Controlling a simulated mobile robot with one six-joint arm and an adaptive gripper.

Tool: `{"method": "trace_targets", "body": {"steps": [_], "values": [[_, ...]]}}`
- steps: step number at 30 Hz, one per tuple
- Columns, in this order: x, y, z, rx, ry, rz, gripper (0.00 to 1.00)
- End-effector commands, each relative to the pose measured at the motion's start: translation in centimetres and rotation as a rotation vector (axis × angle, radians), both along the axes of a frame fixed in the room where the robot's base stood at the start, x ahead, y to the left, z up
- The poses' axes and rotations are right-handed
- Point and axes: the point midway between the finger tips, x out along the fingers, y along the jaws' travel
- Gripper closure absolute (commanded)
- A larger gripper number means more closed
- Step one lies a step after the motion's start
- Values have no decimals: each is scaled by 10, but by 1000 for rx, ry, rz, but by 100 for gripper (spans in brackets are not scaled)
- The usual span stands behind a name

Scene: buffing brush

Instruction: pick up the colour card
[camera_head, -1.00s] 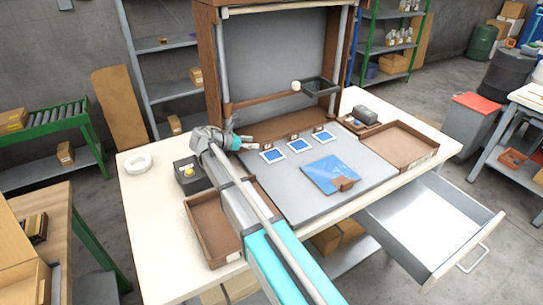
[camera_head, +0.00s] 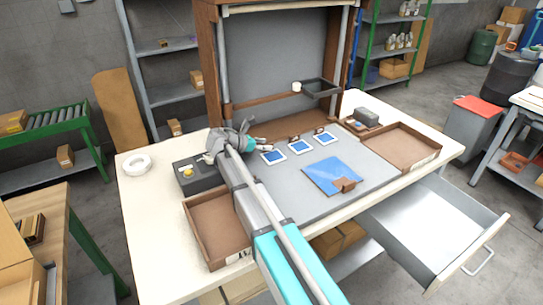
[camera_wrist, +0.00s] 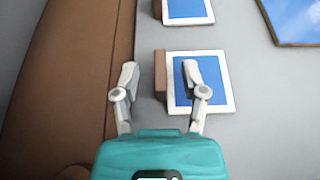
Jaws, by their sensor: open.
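Three white-bordered blue cards lie in a row on the grey work surface: left (camera_head: 273,157), middle (camera_head: 299,146) and right (camera_head: 325,137). Each has a small brown block at its back edge. Which one is the colour card I cannot tell. My gripper (camera_wrist: 160,72) is open and empty above the left card, which shows in the wrist view (camera_wrist: 218,75). That card's brown block (camera_wrist: 160,75) appears between the fingertips. The right finger overlaps the card's blue face; the left finger is over grey surface.
A larger blue sheet (camera_head: 331,175) with a brown clip lies in front of the cards. Brown trays stand at left (camera_head: 217,262) and right (camera_head: 436,155). A dark box with a yellow button (camera_head: 189,181) is left of my arm. An open drawer (camera_head: 487,222) juts out front right.

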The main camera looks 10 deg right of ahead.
Motion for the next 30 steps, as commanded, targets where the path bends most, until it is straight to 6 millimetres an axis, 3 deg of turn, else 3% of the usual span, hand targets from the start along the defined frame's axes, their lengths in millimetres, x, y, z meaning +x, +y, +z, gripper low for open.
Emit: {"method": "trace_targets", "body": {"steps": [9,27,30], "values": [[9,-28,-14,0,1,0,44],[9,-31,-14,0,0,-1,44],[9,-31,-14,0,0,-1,61]]}}
